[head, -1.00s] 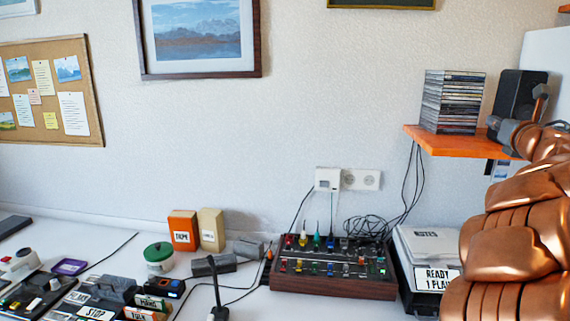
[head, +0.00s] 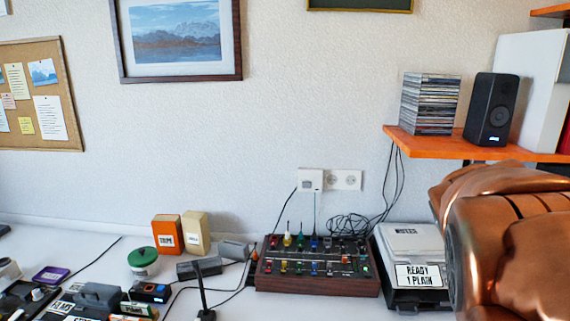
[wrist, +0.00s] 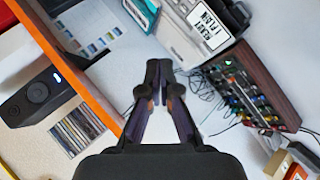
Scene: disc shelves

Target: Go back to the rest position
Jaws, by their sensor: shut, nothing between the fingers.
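My gripper (wrist: 160,80) shows in the wrist view with its dark fingers together and nothing between them. It appears in front of the orange shelf edge and the desk in that view. My copper-coloured arm fills the right side of the head view, and my gripper is outside that view. The orange shelf (head: 455,145) carries a stack of disc cases (head: 430,104) and a black speaker (head: 490,108). In the wrist view the speaker (wrist: 38,96) and disc stack (wrist: 76,130) are to the left of my gripper.
Loose cables (head: 350,226) lie behind the mixer.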

